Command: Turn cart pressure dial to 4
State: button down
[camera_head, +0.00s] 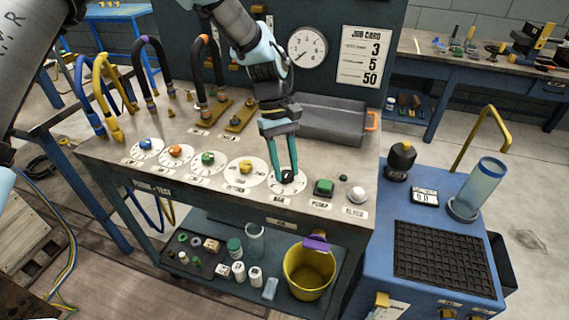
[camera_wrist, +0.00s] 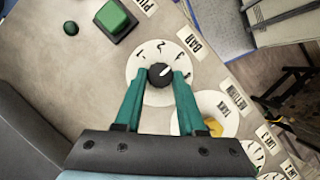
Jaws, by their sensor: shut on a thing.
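The pressure dial is a white disc marked BAR (camera_head: 275,184) on the cart top, with a black knob (camera_wrist: 158,77) at its middle. My gripper (camera_head: 287,174) points down over the dial, and its teal fingers are shut on the black knob. In the wrist view a fingertip lies on each side of the knob, and my gripper (camera_wrist: 160,76) hides the dial's lower part. The numerals 1 and 2 show on the disc (camera_wrist: 150,50), with less clear ones to their right. The knob's white mark points up and right, toward the numeral after 2; its exact setting is hard to read.
A yellow knob (camera_head: 245,167) on a white dial sits left of the BAR dial. A green push button (camera_head: 324,187) and a white knob (camera_head: 357,194) sit right. A grey tray (camera_head: 335,122) lies behind. A round gauge (camera_head: 307,47) and job card (camera_head: 360,57) hang behind.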

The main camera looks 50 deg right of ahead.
jog(key=m, duration=0.2)
jog(key=m+t+y, duration=0.1)
jog(key=m, duration=0.1)
jog(key=shift+s+d+m, duration=0.15)
jog(key=shift+s+m, duration=0.05)
jog(key=shift+m, duration=0.1)
jog(key=shift+m+t+y, duration=0.6)
jog(key=shift+m+t, duration=0.1)
jog(key=shift+m, duration=1.1)
jog(key=shift+s, duration=0.1)
jog(key=c, duration=0.5)
grip_release()
jog(key=shift+d, duration=0.1)
jog(key=b+v, duration=0.2)
jog(key=v, duration=0.8)
jog(key=shift+r+b, duration=0.4)
